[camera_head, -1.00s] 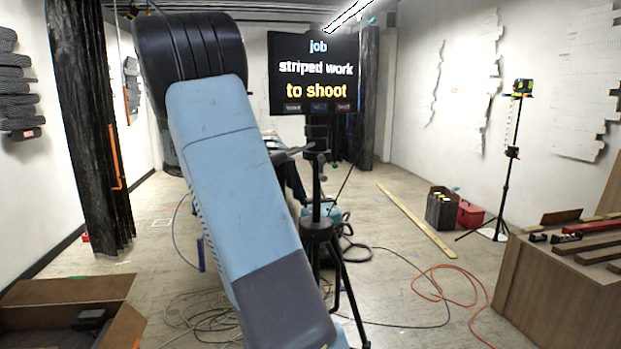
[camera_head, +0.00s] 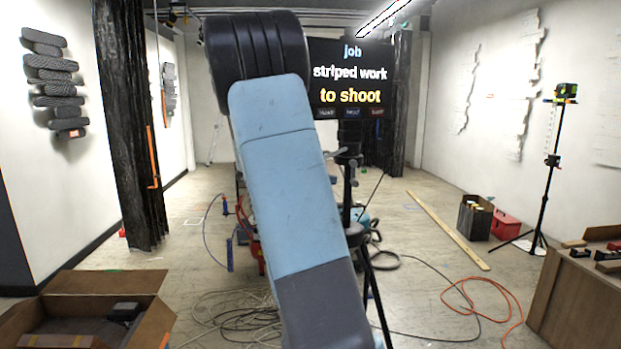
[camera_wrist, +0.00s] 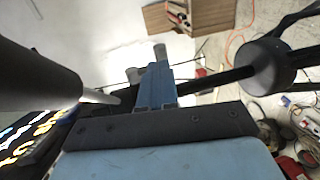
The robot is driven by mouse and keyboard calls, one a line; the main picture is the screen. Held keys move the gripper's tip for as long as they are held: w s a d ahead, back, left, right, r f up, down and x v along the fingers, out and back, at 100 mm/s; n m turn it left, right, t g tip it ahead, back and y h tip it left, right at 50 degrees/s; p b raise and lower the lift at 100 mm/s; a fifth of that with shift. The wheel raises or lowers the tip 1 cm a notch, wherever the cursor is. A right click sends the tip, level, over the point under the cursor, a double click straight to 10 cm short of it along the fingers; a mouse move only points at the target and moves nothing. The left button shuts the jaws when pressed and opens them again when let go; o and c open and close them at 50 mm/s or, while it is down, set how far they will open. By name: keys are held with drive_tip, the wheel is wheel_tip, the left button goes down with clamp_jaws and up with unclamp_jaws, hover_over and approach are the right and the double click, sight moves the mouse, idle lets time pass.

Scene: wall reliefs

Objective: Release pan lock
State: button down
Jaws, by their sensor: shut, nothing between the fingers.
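A camera stand with a screen (camera_head: 350,85) stands beyond my arm in the head view, and a black tripod (camera_head: 347,190) is partly hidden by my arm. Small dark levers or knobs show near the tripod's top; I cannot tell which is the pan lock. In the wrist view my gripper (camera_wrist: 152,70) has its blue fingers together and holds nothing. I cannot tell whether the fingers touch either. My gripper is hidden in the head view.
Cables (camera_head: 235,315) and an orange cord (camera_head: 485,300) lie on the floor. An open cardboard box (camera_head: 95,282) is at front left, and a wooden bench (camera_head: 580,300) is at right. A light stand (camera_head: 548,185) and a plank (camera_head: 447,230) are also at right.

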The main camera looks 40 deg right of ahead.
sight(352, 183)
drive_tip(key=shift+x, duration=2.2)
drive_tip(key=shift+d, duration=0.1)
